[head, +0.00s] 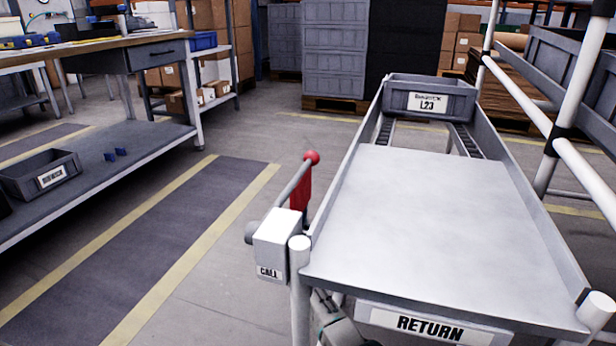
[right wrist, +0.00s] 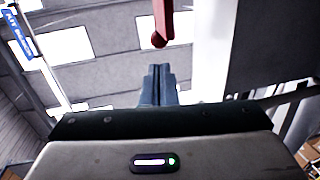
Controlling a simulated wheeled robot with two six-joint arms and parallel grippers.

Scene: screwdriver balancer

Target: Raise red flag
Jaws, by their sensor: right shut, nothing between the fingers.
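The red flag (head: 301,188) is a narrow red plate with a red ball (head: 311,157) above it, at the end of a grey rod. The rod slants up from the white CALL box (head: 277,240) at the left front corner of the chute. My left gripper is out of view.
A grey chute (head: 430,220) with a RETURN label fills the right side, a grey L23 bin (head: 430,100) at its far end. White rack tubes (head: 590,90) stand at the right. A workbench (head: 90,50) is at the left; the floor between is clear.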

